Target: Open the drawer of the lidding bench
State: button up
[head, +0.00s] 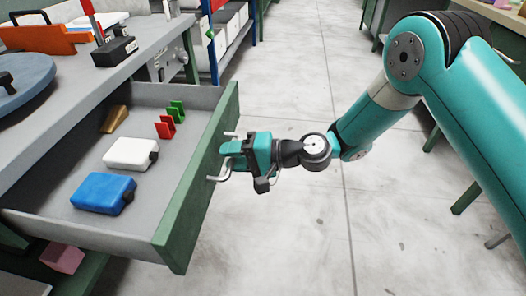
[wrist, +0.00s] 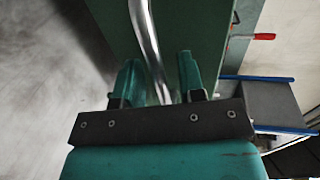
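The lidding bench's drawer (head: 60,215) is pulled well out, its inside showing in the head view. Its green front (head: 200,180) carries a bent metal handle (head: 222,170). My gripper (head: 228,155) is at this handle, on the outer side of the front. In the wrist view the handle (wrist: 146,40) runs between the two fingers of my gripper (wrist: 158,78). A gap shows between the handle and the right finger, so the fingers look open around it. Whether the left finger touches it is hard to tell.
In the drawer lie a blue case (head: 103,192), a white case (head: 130,153), a brown wedge (head: 115,119), a red clip (head: 165,127) and a green clip (head: 176,111). The floor (head: 290,235) right of the drawer is clear. Another bench (head: 475,130) stands at right.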

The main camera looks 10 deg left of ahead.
jog(key=p+v, duration=0.1)
jog(key=v, duration=1.6)
jog(key=shift+d, duration=0.2)
jog(key=shift+s, duration=0.1)
jog(key=s+r+n+g+h, duration=0.2)
jog(key=s+r+n+h, duration=0.4)
jog(key=s+r, duration=0.3)
jog(key=s+d+r+n+t+h, duration=0.1)
jog(key=s+d+r+h, duration=0.2)
jog(key=s+d, duration=0.2)
jog(key=s+d+r+t+h, duration=0.1)
jog(key=s+d+r+h, duration=0.15)
jog(key=s+d, duration=0.3)
notch_tip(320, 180, up, 22)
jog(key=p, duration=2.2)
jog(key=shift+a, duration=0.35)
jog(key=shift+s+f, duration=0.1)
